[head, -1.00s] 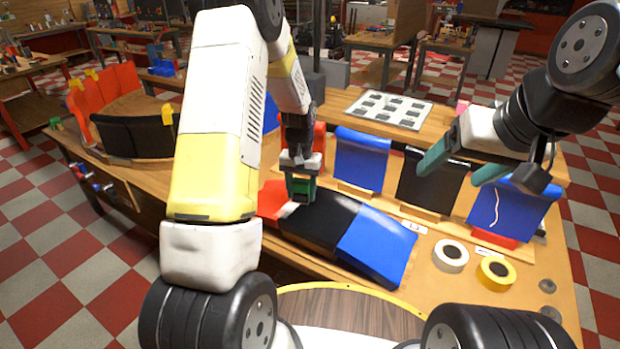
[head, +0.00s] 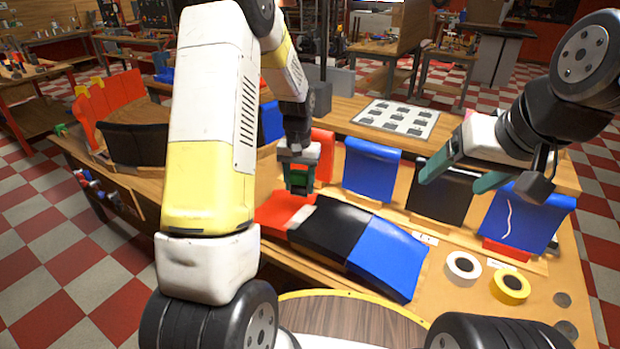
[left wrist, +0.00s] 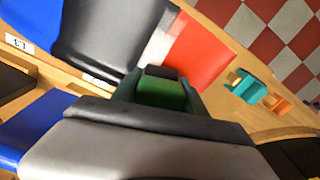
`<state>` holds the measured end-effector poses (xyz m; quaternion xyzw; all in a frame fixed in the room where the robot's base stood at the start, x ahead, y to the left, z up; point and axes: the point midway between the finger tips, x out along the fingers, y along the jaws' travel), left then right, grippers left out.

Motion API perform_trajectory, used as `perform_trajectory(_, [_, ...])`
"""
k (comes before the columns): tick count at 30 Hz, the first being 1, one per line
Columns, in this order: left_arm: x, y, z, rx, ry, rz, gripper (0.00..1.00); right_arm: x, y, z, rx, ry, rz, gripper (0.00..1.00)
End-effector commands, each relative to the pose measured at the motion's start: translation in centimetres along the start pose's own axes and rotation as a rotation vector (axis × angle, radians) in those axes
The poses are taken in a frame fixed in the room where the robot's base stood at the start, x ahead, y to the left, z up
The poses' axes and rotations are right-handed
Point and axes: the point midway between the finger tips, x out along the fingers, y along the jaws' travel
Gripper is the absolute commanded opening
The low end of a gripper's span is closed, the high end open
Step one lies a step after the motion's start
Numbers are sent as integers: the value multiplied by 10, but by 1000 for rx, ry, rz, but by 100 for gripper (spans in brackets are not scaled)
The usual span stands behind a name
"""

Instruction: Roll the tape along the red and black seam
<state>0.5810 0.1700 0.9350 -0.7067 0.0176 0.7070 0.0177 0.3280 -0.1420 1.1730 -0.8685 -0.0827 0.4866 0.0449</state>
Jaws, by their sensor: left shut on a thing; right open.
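A red panel (head: 279,210), a black panel (head: 328,231) and a blue panel (head: 388,257) lie side by side, forming a curved surface at the bench's front. A short whitish tape strip (head: 301,216) lies along the red and black seam; it also shows in the left wrist view (left wrist: 158,46). My left gripper (head: 298,190) is shut on a green block-like tool with a dark end (left wrist: 160,92), likely the roller. It appears above the seam's far end, apart from the tape; the exact gap is unclear. My right gripper (head: 459,178) is open and empty above the right-hand upright panels.
A white tape roll (head: 463,268) and a yellow one (head: 510,286) lie at the bench's right. Upright blue (head: 371,168), black (head: 440,190) and red panels stand behind the curved surface. A white board with dark pieces (head: 396,117) lies farther back.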

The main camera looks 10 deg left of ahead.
Motion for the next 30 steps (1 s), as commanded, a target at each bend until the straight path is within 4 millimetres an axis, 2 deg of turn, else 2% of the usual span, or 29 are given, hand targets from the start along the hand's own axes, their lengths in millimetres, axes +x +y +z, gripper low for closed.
perform_trajectory(6, [-20,0,1,0,3,0,13,0,0,0,0,0,0,76])
perform_trajectory(10, [-27,0,2,0,1,0,13,0,0,0,0,0,0,76])
perform_trajectory(30, [-28,0,2,-1,1,0,13,0,0,0,0,0,0,76])
